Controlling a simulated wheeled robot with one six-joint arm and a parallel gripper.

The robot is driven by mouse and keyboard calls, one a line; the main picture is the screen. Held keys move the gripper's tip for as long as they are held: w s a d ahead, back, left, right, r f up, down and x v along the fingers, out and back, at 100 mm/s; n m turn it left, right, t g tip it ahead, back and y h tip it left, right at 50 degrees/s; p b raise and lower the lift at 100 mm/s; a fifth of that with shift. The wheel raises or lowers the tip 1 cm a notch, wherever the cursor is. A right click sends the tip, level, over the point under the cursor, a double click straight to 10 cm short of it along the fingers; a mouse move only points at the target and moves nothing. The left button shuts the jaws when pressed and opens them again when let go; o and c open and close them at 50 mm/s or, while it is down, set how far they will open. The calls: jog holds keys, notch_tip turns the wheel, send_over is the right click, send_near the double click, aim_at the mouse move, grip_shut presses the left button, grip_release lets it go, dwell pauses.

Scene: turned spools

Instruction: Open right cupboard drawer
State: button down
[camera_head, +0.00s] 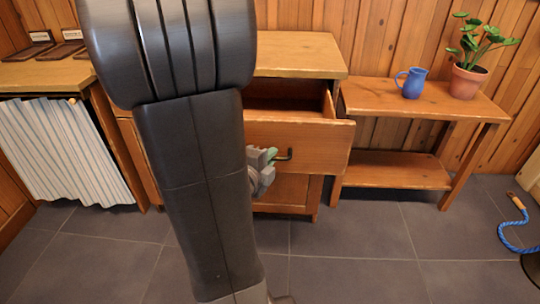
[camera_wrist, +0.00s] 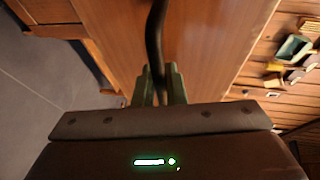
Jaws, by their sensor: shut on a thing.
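The right cupboard drawer (camera_head: 325,142) stands partly pulled out of the wooden cupboard (camera_head: 298,66), and its dark inside shows from above. Its dark curved handle (camera_head: 286,157) is on the drawer front. My gripper (camera_head: 270,155) is at the handle's left part, partly hidden behind my arm. In the wrist view, the green fingers of my gripper (camera_wrist: 160,88) are shut around the dark handle (camera_wrist: 155,40), with the wooden drawer front (camera_wrist: 205,50) behind it. My arm hides the left part of the cupboard.
A low wooden shelf (camera_head: 395,100) to the right holds a blue jug (camera_head: 411,83) and a potted plant (camera_head: 467,80). A striped curtain (camera_head: 62,150) hangs at the left. A blue rope (camera_head: 508,232) lies far right. The tiled floor (camera_head: 370,250) ahead is clear.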

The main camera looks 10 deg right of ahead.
jog(key=c, duration=1.5)
grip_release()
jog(key=shift+a, duration=0.1)
jog(key=p+v, duration=0.3)
jog(key=v, duration=1)
jog(key=shift+s+a, duration=0.15)
jog(key=shift+s, duration=0.15)
jog(key=shift+w, duration=0.1)
jog(key=b+x, duration=0.2)
jog(key=x, duration=0.9)
jog(key=shift+w+d, duration=0.2)
jog(key=shift+a, duration=0.1)
